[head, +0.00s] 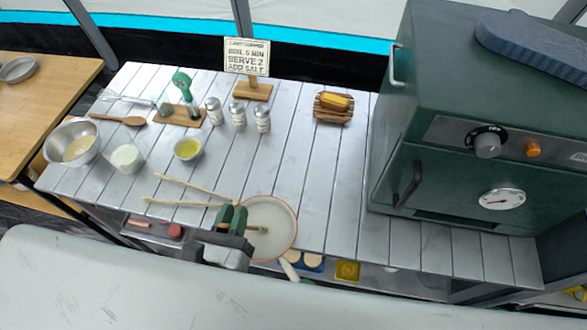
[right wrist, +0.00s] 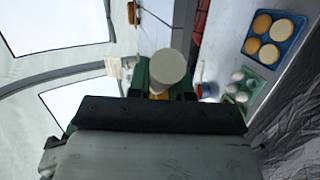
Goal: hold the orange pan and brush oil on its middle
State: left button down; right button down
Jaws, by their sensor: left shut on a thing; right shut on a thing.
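I cannot tell whether the tip touches. In the right wrist view my right gripper (right wrist: 167,92) is shut on a cream, round-ended piece (right wrist: 167,68), which looks like the pan's handle. A small bowl of yellow oil (head: 187,149) stands behind left.
A green oven (head: 440,180) fills the right. Several shakers (head: 238,116), a sign (head: 247,56), a metal bowl (head: 65,132) and a wooden spoon (head: 120,120) stand or lie behind. Two thin sticks (head: 185,184) lie left of the pan. A blue tray of buns (right wrist: 274,38) is below.

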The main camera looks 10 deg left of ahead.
pick_arm(q)
jog(key=shift+f, duration=0.2)
dwell(0.6)
jog(key=shift+a, duration=0.1)
jog(key=shift+w+a, duration=0.3)
jog(key=shift+a, duration=0.35)
jog(key=shift+w+a, duration=0.3)
jog(key=shift+a, duration=0.4)
jog(key=shift+w+a, duration=0.3)
jog(key=shift+a, duration=0.35)
